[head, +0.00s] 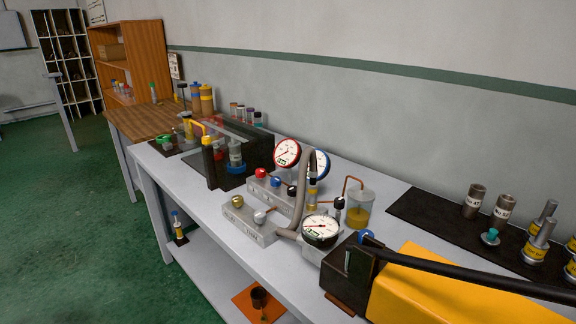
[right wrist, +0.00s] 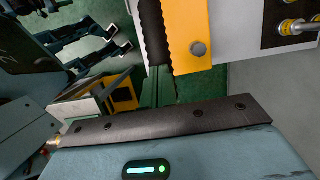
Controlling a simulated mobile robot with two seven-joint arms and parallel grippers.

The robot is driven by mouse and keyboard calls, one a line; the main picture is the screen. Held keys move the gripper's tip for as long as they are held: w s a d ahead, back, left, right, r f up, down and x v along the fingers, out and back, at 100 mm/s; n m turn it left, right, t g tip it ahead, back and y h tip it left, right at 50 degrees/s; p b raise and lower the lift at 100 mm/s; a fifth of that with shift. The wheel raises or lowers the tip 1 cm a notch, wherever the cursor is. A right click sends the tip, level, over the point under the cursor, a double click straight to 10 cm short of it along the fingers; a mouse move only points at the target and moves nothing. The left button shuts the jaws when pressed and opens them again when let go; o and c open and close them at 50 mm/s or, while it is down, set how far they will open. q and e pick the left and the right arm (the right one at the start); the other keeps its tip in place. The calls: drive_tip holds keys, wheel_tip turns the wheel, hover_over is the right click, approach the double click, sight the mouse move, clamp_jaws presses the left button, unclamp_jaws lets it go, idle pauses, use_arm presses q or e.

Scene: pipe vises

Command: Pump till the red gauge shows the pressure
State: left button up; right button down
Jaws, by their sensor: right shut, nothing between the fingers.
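The red-rimmed gauge (head: 287,152) stands at the back of the bench. Its needle reading is too small to tell. The pump has a long yellow body (head: 440,287), a dark head (head: 345,268) and a black lever (head: 470,282) running to the right edge. In the right wrist view the yellow body (right wrist: 188,25) and the lever's grooved grip (right wrist: 155,30) are ahead of my right gripper (right wrist: 165,121). That gripper is shut and empty, apart from the lever. My left gripper (right wrist: 112,38) shows open and empty at upper left there. Neither gripper shows in the head view.
A blue-rimmed gauge (head: 321,164) and a white-faced gauge (head: 320,230) stand near the red one. Valve blocks (head: 250,222), a hose and a jar (head: 359,208) of yellow liquid are close by. A dark mat (head: 420,207) with metal fittings lies at right.

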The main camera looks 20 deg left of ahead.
use_arm(q)
drive_tip(key=shift+s+f, duration=0.1)
drive_tip(key=shift+f, duration=0.05)
use_arm(e)
drive_tip(key=shift+f, duration=0.1)
drive_tip(key=shift+s+d+f+b, duration=0.1)
drive_tip(key=shift+d+f+b, duration=0.15)
drive_tip(key=shift+f, duration=0.6)
drive_tip(key=shift+s+d+f+b, duration=0.2)
drive_tip(key=shift+f+b, duration=0.15)
drive_tip(key=shift+f, duration=0.55)
drive_tip(key=shift+s+d+f+b, duration=0.1)
drive_tip(key=shift+d+f+b, duration=0.15)
drive_tip(key=shift+f, duration=0.65)
use_arm(q)
drive_tip(key=shift+s+f+g, duration=0.3)
drive_tip(key=shift+s+f, duration=0.75)
drive_tip(key=shift+f, duration=0.15)
drive_tip(key=shift+w+r, duration=0.1)
